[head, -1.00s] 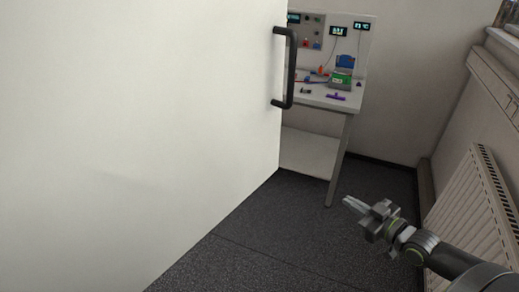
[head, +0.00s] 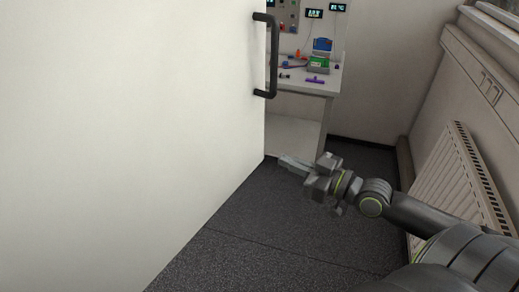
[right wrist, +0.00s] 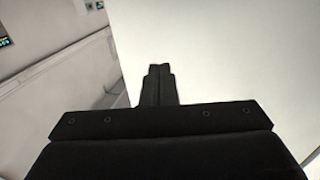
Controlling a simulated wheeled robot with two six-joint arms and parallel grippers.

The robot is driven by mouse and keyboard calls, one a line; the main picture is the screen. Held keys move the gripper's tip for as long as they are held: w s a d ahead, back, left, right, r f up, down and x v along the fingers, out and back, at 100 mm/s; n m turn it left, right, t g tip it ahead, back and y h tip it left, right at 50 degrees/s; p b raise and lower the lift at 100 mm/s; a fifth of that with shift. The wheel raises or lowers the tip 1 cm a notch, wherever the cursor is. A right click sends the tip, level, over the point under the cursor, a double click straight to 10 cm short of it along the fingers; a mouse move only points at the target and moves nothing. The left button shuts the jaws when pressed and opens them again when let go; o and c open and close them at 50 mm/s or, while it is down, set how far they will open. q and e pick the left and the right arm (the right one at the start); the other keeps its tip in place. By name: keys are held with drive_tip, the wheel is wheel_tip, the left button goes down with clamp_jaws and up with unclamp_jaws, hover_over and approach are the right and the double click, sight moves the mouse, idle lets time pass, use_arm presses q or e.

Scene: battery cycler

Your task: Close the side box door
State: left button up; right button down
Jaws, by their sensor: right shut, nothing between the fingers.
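The white door (head: 130,130) fills the left half of the head view. Its black bar handle (head: 272,56) stands near its right edge. My right gripper (head: 282,162) is shut and empty, low in the head view, beside the door's lower right edge and well below the handle. I cannot tell whether its tips touch the door. In the right wrist view the shut fingers (right wrist: 159,72) point toward the white door surface (right wrist: 220,50). My left gripper is not in view.
Behind the door stands a white bench (head: 305,85) with small coloured items and a green device (head: 319,64). A white radiator (head: 455,190) lines the right wall close to my right arm. Dark floor (head: 270,240) lies clear in front.

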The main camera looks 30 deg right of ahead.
sight(249, 145)
drive_tip(key=p+x, duration=0.1)
drive_tip(key=x, duration=0.5)
drive_tip(key=shift+w+a+r, duration=0.1)
drive_tip(key=shift+w, duration=0.2)
drive_tip(key=shift+p+x, duration=0.45)
drive_tip(key=shift+x, duration=0.55)
